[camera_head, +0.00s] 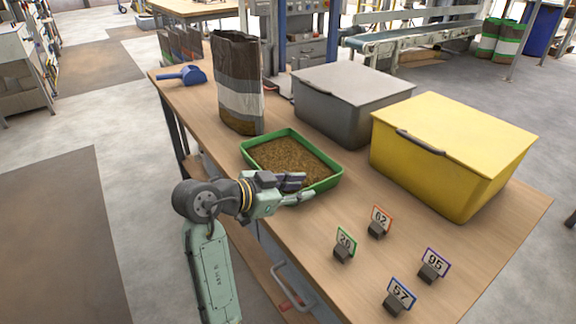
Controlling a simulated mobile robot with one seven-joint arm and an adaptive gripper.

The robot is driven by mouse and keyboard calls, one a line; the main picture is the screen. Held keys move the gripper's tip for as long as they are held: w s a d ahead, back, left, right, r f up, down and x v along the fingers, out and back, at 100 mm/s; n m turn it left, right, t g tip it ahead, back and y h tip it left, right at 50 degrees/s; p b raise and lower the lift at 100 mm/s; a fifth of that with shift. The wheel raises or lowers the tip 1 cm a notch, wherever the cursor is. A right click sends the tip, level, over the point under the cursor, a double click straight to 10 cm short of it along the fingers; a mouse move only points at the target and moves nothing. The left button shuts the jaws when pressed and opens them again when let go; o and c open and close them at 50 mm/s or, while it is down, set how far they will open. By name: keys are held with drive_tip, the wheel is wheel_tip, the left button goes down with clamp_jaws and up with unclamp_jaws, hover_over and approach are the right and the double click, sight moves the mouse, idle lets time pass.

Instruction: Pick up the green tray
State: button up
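The green tray (328,180) lies flat on the wooden table and holds brown pellets (285,158). My gripper (309,187) is at the tray's near edge, reaching in from the left. Its fingers are apart, one dark and one pale green. They overlap the near rim in the picture and hide part of it. I cannot tell whether the rim lies between the fingers or whether they touch it.
A brown and white bag (238,85) stands behind the tray. A grey lidded bin (350,100) and a yellow lidded bin (450,150) stand behind and right. Several numbered cards (345,243) stand at the front right. A blue scoop (183,76) lies at the far left.

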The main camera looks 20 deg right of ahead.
sight(316, 184)
drive_tip(key=p+x, duration=0.1)
drive_tip(key=x, duration=0.3)
drive_tip(key=shift+d+r+p, duration=0.15)
drive_tip(key=shift+d+p, duration=0.15)
drive_tip(key=shift+p, duration=0.05)
drive_tip(key=shift+w+d+f, duration=0.25)
drive_tip(key=shift+d+f, duration=0.05)
drive_tip(key=shift+d, duration=0.15)
drive_tip(key=shift+c, duration=0.5)
clamp_jaws()
drive_tip(key=shift+r, duration=0.1)
